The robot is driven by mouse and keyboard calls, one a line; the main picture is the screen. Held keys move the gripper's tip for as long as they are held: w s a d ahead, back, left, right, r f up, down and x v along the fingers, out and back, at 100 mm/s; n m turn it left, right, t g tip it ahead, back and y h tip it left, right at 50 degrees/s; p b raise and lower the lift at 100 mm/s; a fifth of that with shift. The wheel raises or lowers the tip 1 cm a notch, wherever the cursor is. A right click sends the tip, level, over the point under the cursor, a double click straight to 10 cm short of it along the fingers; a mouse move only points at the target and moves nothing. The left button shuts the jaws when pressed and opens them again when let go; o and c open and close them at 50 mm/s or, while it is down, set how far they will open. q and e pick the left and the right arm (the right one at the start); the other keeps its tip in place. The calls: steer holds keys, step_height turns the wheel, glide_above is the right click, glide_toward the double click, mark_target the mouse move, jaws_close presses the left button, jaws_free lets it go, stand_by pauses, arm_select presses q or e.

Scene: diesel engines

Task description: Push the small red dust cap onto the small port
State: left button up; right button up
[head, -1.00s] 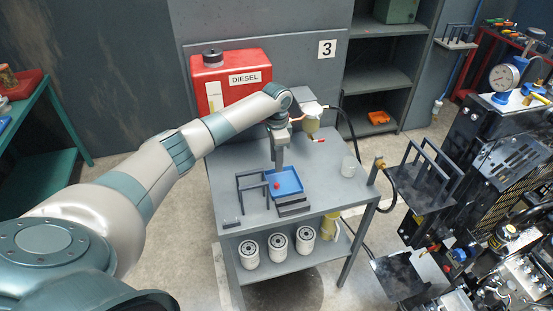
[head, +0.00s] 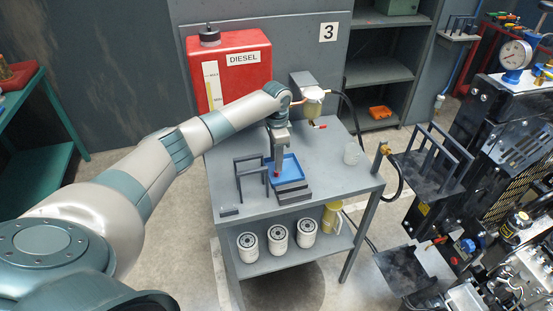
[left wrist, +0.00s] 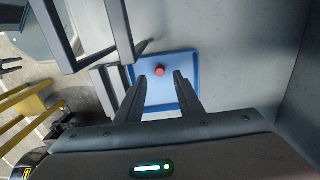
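The small red dust cap (left wrist: 160,71) lies in the shallow blue tray (left wrist: 192,103) on the grey table. My left gripper (left wrist: 159,78) is open, pointing down over the tray, with the cap showing between its two fingertips in the left wrist view. In the head view the fingers of the left gripper (head: 278,171) reach into the tray (head: 297,172) right at the cap (head: 276,175), which they partly cover. Whether the fingers touch the cap I cannot tell. My right gripper is not in view. I cannot pick out the small port on the engine (head: 510,150) at the right.
A dark rack (head: 250,176) stands just left of the tray, and dark stepped blocks (head: 293,194) lie in front of it. A red diesel tank (head: 230,75) is behind. Several white filters (head: 277,236) sit on the lower shelf.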

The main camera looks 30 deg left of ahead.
arm_select(q)
steer(key=shift+f+b, duration=0.65)
steer(key=shift+f, duration=1.65)
steer(key=shift+p, duration=0.4)
jaws_close()
steer(key=shift+r, duration=0.15)
steer(key=shift+r+p, duration=2.4)
steer(key=shift+p, duration=0.1)
steer(key=shift+d, duration=0.1)
